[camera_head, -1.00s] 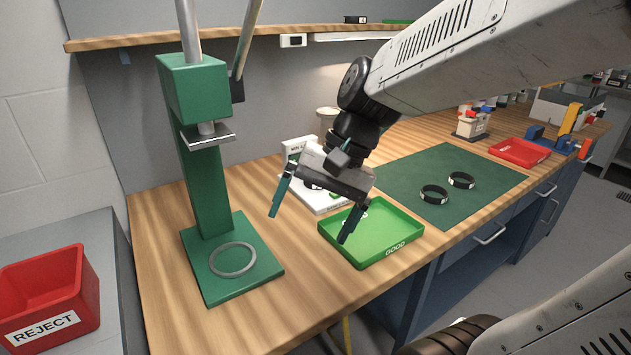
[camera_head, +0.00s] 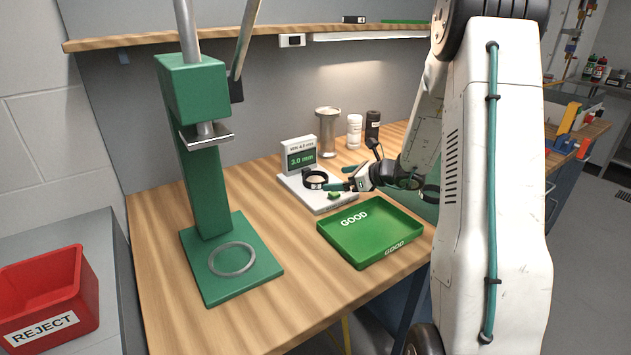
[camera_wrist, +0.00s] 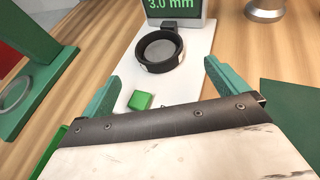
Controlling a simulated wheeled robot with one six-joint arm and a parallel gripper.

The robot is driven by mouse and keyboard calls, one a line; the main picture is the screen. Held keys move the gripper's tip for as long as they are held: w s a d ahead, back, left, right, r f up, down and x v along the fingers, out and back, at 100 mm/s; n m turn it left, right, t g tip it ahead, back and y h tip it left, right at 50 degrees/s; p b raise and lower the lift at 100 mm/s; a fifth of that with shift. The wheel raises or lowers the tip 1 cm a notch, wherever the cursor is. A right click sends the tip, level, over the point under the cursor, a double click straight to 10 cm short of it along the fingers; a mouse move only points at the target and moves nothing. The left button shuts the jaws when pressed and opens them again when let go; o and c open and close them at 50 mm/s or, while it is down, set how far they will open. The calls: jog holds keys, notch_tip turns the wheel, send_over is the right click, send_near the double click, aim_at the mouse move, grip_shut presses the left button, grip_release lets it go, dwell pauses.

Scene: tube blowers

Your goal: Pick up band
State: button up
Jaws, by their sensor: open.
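A black band (camera_head: 315,180) sits on the white base of a gauge (camera_head: 318,200) whose screen reads 3.0 mm. The band also shows in the wrist view (camera_wrist: 160,48), lying flat around a grey disc, with a pale label on its side. My gripper (camera_head: 343,178) is open and empty, to the right of the band and low over the gauge. In the wrist view its teal fingers (camera_wrist: 163,72) stand wide apart, with the band ahead between them. A small green block (camera_wrist: 140,100) on the gauge base lies nearer to me than the band.
An empty green GOOD tray (camera_head: 362,236) stands in front of the gauge. A green press (camera_head: 208,190) with a metal ring on its base is to the left. A red REJECT bin (camera_head: 45,295) is at far left. A metal cup and two bottles stand behind. My arm hides most of the green mat.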

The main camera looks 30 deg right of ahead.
aim_at(314, 179)
jog(key=x, duration=0.7)
jog(key=shift+w+r, duration=0.15)
jog(key=shift+r, duration=0.15)
jog(key=shift+a, duration=0.1)
jog(key=c, duration=1.1)
jog(key=shift+c, duration=0.2)
jog(key=shift+r, duration=0.15)
